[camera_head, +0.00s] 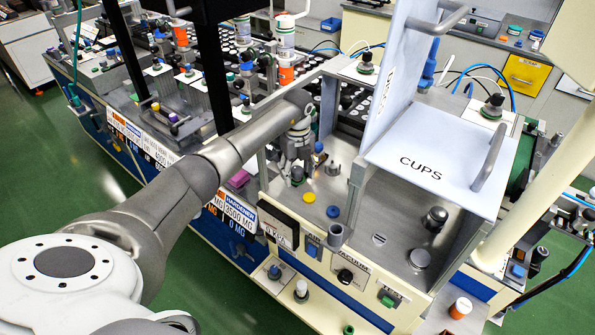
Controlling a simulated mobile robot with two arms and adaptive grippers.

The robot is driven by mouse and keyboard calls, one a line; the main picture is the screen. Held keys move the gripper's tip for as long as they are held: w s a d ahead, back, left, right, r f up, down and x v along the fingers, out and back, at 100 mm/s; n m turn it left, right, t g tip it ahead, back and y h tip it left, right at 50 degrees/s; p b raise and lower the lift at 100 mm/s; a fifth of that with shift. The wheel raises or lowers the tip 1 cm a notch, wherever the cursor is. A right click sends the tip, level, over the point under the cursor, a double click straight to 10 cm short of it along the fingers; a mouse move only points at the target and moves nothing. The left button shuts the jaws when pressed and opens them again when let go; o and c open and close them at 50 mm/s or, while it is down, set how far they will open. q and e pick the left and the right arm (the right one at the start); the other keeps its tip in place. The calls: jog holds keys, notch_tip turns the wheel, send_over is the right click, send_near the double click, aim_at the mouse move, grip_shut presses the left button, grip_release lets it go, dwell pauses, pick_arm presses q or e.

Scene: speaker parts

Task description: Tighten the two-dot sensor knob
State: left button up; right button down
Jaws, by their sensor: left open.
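My left arm reaches in from the left, and its gripper (298,174) points down inside the open bay of the machine, open. A small blue-topped part (319,149) is just right of the gripper. A yellow disc (309,197) and a blue disc (333,211) lie on the bay floor in front of it. I cannot make out a two-dot mark on any knob, so I cannot tell which is the sensor knob; the gripper and arm hide part of the bay. My right gripper is not in view.
The front panel has a black VACUUM knob (345,276). Green floor (215,290) is clear at lower left.

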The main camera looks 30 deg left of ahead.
aim_at(298, 169)
pick_arm(q)
notch_tip(298, 169, up, 8)
jog(key=shift+f, duration=0.25)
dwell(1.0)
